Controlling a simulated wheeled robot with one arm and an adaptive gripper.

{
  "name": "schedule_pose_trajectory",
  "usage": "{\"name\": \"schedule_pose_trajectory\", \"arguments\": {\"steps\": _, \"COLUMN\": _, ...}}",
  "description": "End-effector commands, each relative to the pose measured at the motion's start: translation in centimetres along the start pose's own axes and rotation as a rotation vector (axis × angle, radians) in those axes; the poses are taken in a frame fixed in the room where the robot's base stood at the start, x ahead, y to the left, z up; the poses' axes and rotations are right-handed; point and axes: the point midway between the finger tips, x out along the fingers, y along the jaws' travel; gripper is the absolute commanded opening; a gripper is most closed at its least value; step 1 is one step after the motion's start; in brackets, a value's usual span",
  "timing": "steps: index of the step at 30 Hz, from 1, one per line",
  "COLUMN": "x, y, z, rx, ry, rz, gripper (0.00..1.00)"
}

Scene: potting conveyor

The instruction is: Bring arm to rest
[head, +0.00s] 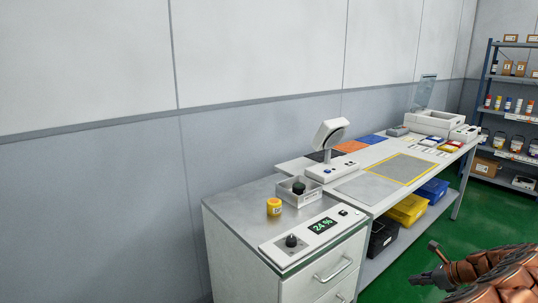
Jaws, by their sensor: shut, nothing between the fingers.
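My copper-coloured arm (495,272) shows at the lower right of the head view, in front of the green floor. Its dark end, my gripper (413,279), points left and is shut and empty. It is to the right of the grey drawer cabinet (232,262), apart from it, and below the long white workbench (455,152) in the picture. The rest of the arm is cut off by the frame's edge.
Black, yellow (408,209) and blue bins stand under the bench. A stocked shelf (513,90) is at the right. Green floor (478,215) is clear between.

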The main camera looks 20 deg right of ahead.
Motion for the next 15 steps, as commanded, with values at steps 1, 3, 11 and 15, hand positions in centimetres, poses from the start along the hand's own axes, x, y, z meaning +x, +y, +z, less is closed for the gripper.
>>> {"name": "schedule_pose_trajectory", "arguments": {"steps": 1, "x": 0.3, "y": 0.5, "z": 1.2, "rx": -0.026, "ry": -0.005, "rz": 0.014, "gripper": 0.00}}
{"name": "schedule_pose_trajectory", "arguments": {"steps": 3, "x": 0.6, "y": 1.2, "z": 2.5, "rx": -0.060, "ry": -0.010, "rz": 0.031, "gripper": 0.00}}
{"name": "schedule_pose_trajectory", "arguments": {"steps": 11, "x": 1.6, "y": 4.7, "z": 8.4, "rx": -0.231, "ry": -0.033, "rz": 0.111, "gripper": 0.00}}
{"name": "schedule_pose_trajectory", "arguments": {"steps": 15, "x": 2.0, "y": 8.2, "z": 13.0, "rx": -0.377, "ry": -0.051, "rz": 0.176, "gripper": 0.00}}
